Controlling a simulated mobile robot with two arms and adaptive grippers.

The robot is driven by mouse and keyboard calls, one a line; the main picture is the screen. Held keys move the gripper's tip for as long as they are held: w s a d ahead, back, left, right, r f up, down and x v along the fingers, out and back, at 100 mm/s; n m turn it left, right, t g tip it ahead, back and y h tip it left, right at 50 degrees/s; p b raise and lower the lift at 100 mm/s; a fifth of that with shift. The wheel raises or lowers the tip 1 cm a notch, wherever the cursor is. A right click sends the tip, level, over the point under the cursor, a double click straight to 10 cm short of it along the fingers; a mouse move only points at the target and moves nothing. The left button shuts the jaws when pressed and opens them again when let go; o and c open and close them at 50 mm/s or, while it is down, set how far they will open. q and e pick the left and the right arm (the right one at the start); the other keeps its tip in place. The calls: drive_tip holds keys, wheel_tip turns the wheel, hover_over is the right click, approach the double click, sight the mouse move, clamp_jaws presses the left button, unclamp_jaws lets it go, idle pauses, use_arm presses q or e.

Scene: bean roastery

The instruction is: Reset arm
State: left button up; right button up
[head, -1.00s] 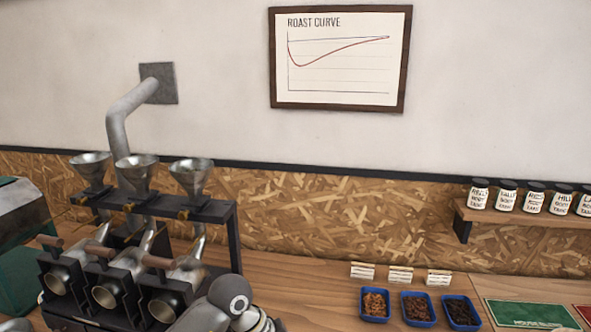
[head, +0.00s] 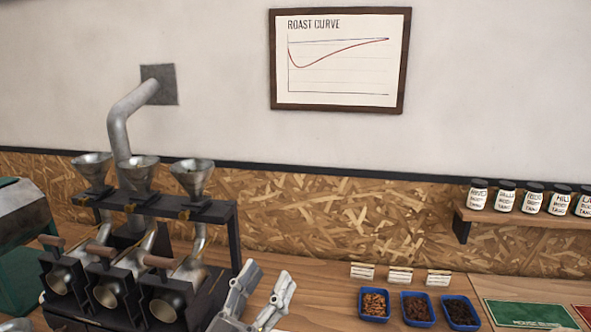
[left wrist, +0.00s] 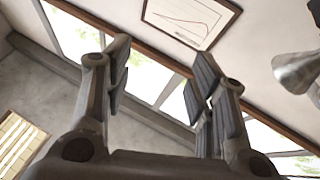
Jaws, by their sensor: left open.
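My left gripper (head: 262,296) shows at the bottom of the head view, right of the sample roaster. Its two fingers point up and stand apart, with nothing between them. In the left wrist view the same gripper (left wrist: 155,85) is open and empty, with the wall, the windows and the chart frame beyond it. My right gripper is in neither view.
The roaster with three funnels (head: 139,172) stands left of my gripper. Blue trays of beans (head: 418,309), small cards (head: 400,275) and a green mat (head: 530,314) lie to the right. A shelf (head: 520,221) holds several jars. Bare counter (head: 310,283) lies between.

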use_arm(q)
drive_tip(key=s+a+f+n+g+y, duration=0.2)
drive_tip(key=a+f+n+g+y, duration=0.15)
drive_tip(key=a+f+y, duration=0.4)
drive_tip(key=s+a+f+n+g+y, duration=0.3)
drive_tip(key=a+f+n+y, duration=0.15)
drive_tip(key=a+f, duration=0.5)
drive_tip(key=s+d+f+m+g+h, duration=0.1)
drive_tip(key=s+f+m+g, duration=0.3)
drive_tip(key=s+f, duration=0.55)
drive_tip(key=s+d+f+m+g, duration=0.1)
drive_tip(key=s+f+g, duration=0.5)
drive_tip(key=s, duration=0.6)
wheel_tip(320, 180, down, 28)
drive_tip(key=s+g+b, duration=0.2)
drive_tip(key=s+a+f, duration=0.1)
drive_tip(key=s+f, duration=0.7)
drive_tip(key=s+a+f, duration=0.2)
drive_tip(key=s+f, duration=0.5)
drive_tip(key=f, duration=0.1)
drive_tip(key=shift+s+a+m+g+b, duration=0.25)
drive_tip(key=shift+s+m+g+b, duration=0.05)
drive_tip(key=shift+s+g+b, duration=0.1)
